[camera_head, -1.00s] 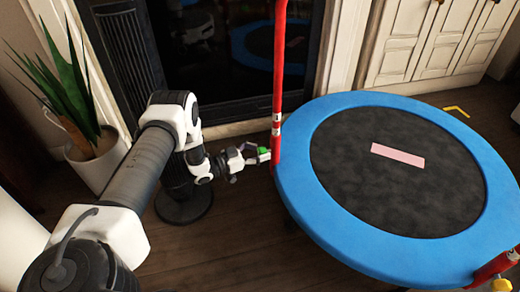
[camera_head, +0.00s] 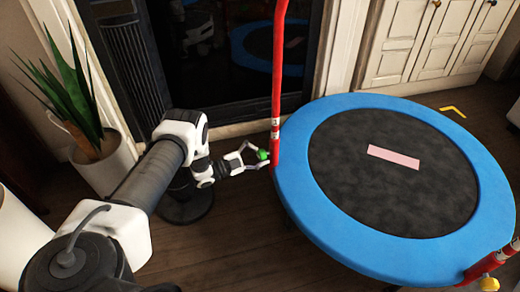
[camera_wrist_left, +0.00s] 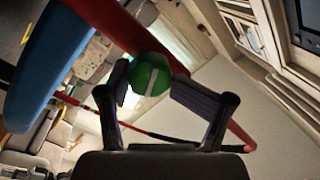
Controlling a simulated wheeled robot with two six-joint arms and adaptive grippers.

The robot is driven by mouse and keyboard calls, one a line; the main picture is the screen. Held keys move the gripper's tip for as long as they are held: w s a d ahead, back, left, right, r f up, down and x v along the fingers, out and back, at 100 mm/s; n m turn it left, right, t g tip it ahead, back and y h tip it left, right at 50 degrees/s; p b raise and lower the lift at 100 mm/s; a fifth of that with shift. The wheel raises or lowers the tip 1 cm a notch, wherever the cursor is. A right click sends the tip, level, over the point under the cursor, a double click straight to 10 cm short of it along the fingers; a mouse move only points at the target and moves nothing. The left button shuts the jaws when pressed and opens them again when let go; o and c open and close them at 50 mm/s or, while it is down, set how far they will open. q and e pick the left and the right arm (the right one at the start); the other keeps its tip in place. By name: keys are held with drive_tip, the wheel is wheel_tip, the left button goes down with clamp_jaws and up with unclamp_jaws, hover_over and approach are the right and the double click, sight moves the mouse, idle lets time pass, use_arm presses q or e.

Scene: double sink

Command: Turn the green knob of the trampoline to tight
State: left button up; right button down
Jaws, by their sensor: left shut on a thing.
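The blue-rimmed trampoline (camera_head: 300,197) stands at the right, with a red pole (camera_head: 279,70) rising from its left edge. The green knob (camera_head: 263,155) sits low on this pole, facing my left arm. My left gripper (camera_head: 260,157) reaches it from the left, with fingers on either side. In the left wrist view, the green knob (camera_wrist_left: 150,74) shows a pale stripe, close to upright there. The left gripper's fingertips (camera_wrist_left: 152,92) flank the knob and are shut on it. The "tight" marking cannot be read. My right gripper is out of view.
A yellow knob (camera_head: 488,284) is on the red support at the lower right. A potted plant (camera_head: 105,165) stands at the left, near my arm. A dark glass panel (camera_head: 220,50) and white cabinets (camera_head: 420,45) are behind. Bare wooden floor lies left of the trampoline.

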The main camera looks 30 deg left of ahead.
use_arm(q)
drive_tip(key=m+p, duration=0.1)
drive_tip(key=m, duration=0.2)
drive_tip(key=shift+f+m+h, duration=0.15)
drive_tip(key=shift+m+h, duration=0.25)
drive_tip(key=shift+s+f+m+p, duration=0.1)
drive_tip(key=shift+m+p, duration=0.35)
drive_tip(key=shift+m, duration=0.75)
drive_tip(key=o, duration=0.8)
drive_tip(key=shift+c, duration=0.2)
drive_tip(key=shift+f, duration=0.1)
